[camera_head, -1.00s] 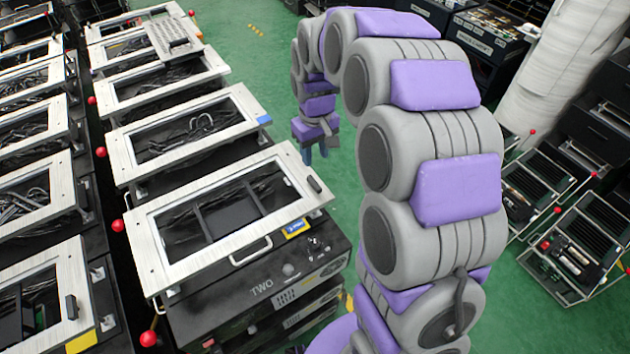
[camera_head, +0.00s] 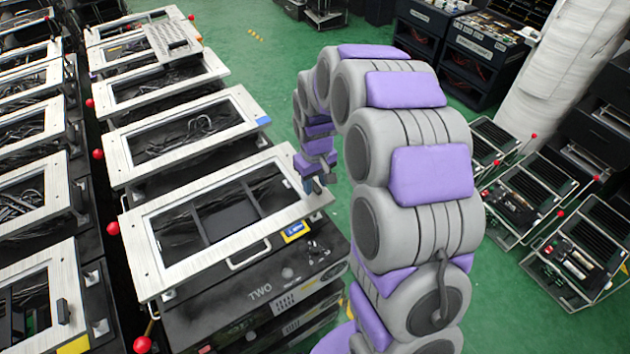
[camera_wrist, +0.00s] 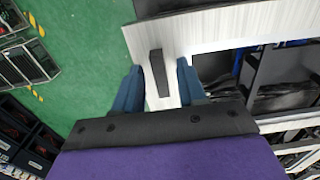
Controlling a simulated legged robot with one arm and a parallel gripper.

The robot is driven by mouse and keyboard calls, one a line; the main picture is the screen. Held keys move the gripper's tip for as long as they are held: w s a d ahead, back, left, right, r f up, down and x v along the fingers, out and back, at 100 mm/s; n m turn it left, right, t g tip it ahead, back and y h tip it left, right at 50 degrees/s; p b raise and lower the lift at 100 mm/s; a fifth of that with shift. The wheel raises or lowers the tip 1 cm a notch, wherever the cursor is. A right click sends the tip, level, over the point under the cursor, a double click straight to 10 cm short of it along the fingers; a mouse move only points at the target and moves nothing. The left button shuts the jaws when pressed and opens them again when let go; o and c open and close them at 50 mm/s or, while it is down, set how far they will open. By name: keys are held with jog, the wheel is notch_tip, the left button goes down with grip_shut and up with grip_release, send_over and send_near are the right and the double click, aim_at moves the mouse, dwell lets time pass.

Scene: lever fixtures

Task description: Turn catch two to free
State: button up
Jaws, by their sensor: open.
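The unit labelled TWO (camera_head: 262,290) has a pale metal frame (camera_head: 160,273) on top. Its catch (camera_wrist: 158,72), a small dark bar, stands on the frame's corner in the wrist view. My gripper (camera_head: 316,184) is over the frame's right corner in the head view and hides the catch there. In the wrist view my gripper (camera_wrist: 157,80) is open, with one blue finger on each side of the catch. Gaps show between the catch and both fingers. I cannot tell how deep the fingers reach.
A handle (camera_head: 250,254) and a yellow-and-blue label (camera_head: 294,230) are at the frame's front edge. More framed units (camera_head: 180,135) stand in rows behind and to the left. Green floor (camera_head: 262,75) is free beyond the arm. Racks (camera_head: 545,190) stand at the right.

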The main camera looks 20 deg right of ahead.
grip_shut()
jog(key=shift+p, duration=0.35)
jog(key=n+p, duration=0.3)
jog(key=p, duration=0.1)
jog(key=shift+d+r+n, duration=0.1)
jog(key=shift+r+n, duration=0.1)
jog(key=shift+n, duration=0.2)
jog(key=n+p, duration=0.4)
jog(key=shift+w+n, duration=0.1)
jog(key=shift+n, duration=0.2)
jog(key=n+p, duration=0.5)
jog(key=shift+w+d, duration=0.1)
jog(key=shift+w, duration=0.05)
jog(key=shift+w+f+n+p, duration=0.1)
jog(key=shift+n+p, duration=0.6)
jog(key=shift+n, duration=0.45)
jog(key=shift+w+f+n+p, duration=0.1)
jog(key=shift+n+p, duration=0.55)
jog(key=shift+n, duration=0.5)
